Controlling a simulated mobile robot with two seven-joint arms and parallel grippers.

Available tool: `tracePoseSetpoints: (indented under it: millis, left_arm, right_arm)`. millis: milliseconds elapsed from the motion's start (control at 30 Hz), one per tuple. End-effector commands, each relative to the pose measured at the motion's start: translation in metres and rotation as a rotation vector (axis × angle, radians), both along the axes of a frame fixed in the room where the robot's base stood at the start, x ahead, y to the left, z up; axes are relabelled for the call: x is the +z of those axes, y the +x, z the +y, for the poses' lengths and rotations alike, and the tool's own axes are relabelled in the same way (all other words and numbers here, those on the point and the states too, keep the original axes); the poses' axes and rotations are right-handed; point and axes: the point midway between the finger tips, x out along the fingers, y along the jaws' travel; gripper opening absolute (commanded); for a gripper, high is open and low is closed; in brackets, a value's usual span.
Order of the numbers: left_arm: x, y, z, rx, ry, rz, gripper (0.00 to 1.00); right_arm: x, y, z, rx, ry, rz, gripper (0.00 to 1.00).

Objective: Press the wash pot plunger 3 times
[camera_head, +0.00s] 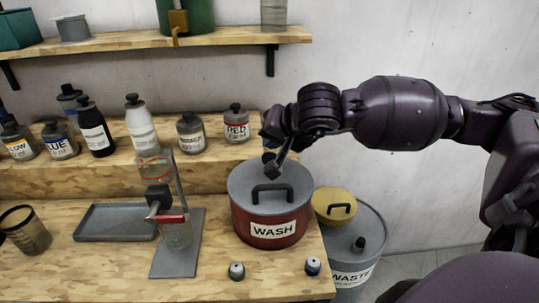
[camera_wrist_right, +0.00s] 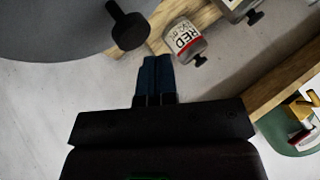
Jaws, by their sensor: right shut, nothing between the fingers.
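The wash pot (camera_head: 252,219) is a red pot with a grey lid and a white WASH label, standing on the wooden bench. A black bar handle crosses its lid. The black plunger knob (camera_head: 268,157) stands up at the back of the lid; in the right wrist view the plunger (camera_wrist_right: 128,28) shows against the grey lid. My right gripper (camera_head: 281,161) is above the back of the lid, close beside the plunger. Its blue fingertips (camera_wrist_right: 157,60) are together and empty, apart from the knob in the wrist view. My left gripper is not in view.
A RED bottle (camera_head: 236,128) and other bottles stand on the raised step behind. A stand with a clear vessel (camera_head: 176,232) is left of the pot. Two small capped jars (camera_head: 237,270) sit in front. A WASTE bin (camera_head: 371,247) is at the right.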

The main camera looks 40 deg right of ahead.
Motion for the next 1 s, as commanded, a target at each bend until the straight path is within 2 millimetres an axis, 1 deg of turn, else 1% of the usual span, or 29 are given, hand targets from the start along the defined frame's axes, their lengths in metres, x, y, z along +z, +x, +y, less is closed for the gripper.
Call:
tracePoseSetpoints:
  millis: [767,1000]
  left_arm:
    - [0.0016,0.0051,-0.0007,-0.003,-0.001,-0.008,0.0]
    - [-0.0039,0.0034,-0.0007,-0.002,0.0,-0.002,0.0]
  right_arm:
    - [0.0,0.0,0.0,0.0,0.0,0.0,0.0]
    - [-0.0037,0.0002,-0.0001,0.0,0.0,0.001,0.0]
